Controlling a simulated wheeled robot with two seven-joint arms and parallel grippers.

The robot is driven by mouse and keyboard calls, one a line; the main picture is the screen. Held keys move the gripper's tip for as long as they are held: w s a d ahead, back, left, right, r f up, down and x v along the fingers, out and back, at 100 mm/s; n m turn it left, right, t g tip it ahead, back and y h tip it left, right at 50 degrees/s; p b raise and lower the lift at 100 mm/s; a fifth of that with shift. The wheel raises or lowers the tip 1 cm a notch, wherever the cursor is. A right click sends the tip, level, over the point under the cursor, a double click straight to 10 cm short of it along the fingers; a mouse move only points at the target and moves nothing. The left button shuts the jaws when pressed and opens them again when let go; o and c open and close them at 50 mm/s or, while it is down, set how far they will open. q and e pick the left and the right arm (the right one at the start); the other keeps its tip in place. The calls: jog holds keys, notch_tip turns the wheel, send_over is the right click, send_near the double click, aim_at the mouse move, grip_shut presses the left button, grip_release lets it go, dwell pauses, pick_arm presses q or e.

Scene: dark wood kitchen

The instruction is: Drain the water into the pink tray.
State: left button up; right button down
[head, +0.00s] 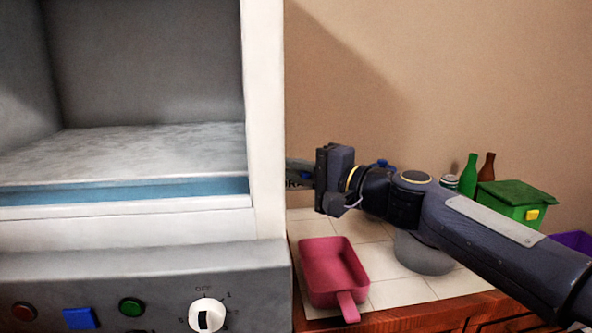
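The pink tray (347,270) sits on the tiled counter right beside the appliance, its handle pointing toward me. It looks empty. The large white appliance (264,120) fills the left side. A blue band (125,190) that looks like water lies along the bottom of its open chamber. My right gripper (302,178) is at the appliance's right side, above and slightly left of the tray. Its fingertips are partly hidden by the appliance edge and its own body. Dark lettering, partly covered, shows beside it. I cannot see a drain outlet clearly. My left gripper is out of view.
The appliance's control panel has a white knob (206,315), a green button (131,307), a blue button (80,318) and a red button (24,311). A green bin (508,205), bottles (469,176) and a can (449,182) stand behind my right arm.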

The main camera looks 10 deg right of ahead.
dwell(0.3)
jog(key=shift+s+d+n+g+y, duration=0.1)
jog(key=shift+d+n+g+y, duration=0.2)
jog(key=shift+n+g+y, duration=0.6)
jog(key=shift+d+n+g+y, duration=0.3)
jog(key=shift+n+g+y, duration=0.35)
jog(key=shift+g, duration=0.45)
jog(key=c, duration=1.5)
grip_release()
jog(key=shift+d, duration=0.15)
jog(key=v, duration=0.7)
jog(key=shift+s+d+b, duration=0.25)
jog(key=shift+b, duration=0.15)
